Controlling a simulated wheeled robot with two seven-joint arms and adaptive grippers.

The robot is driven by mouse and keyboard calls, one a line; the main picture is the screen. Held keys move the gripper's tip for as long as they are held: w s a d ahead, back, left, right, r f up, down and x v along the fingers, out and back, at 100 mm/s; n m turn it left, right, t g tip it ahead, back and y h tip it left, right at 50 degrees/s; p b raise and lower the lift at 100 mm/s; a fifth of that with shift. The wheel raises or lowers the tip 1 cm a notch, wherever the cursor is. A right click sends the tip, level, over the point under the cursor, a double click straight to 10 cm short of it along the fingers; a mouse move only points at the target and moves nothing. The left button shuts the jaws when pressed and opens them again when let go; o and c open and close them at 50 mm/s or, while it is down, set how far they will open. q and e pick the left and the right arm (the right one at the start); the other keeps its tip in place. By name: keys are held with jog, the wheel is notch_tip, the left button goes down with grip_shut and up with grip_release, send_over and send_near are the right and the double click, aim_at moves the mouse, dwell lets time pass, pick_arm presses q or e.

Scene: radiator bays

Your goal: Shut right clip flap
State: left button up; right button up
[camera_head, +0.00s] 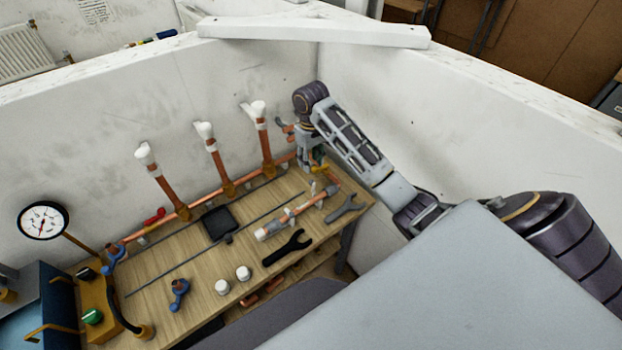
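My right arm comes in from the right, and its gripper (312,160) points down at the right end of the horizontal copper pipe (188,214), close to the back corner of the bench. The fingers are small and partly merge with yellow and orange parts there, so I cannot tell whether they are open or shut or touch anything. The right clip and its flap cannot be made out clearly; the gripper and wrist cover that area. Three upright copper pipes with white tops (258,110) rise from the horizontal pipe. My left gripper is not in view.
The wooden bench (150,300) holds a black wrench (287,247), a grey wrench (345,208), a black square pad (219,223), white caps (243,273) and a blue valve (179,293). A gauge (42,220) stands at left. White walls enclose the back and right.

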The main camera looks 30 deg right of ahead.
jog(key=shift+f, duration=1.3)
jog(key=shift+s+f, duration=0.1)
jog(key=shift+f, duration=3.25)
jog(key=shift+c, duration=0.4)
grip_shut()
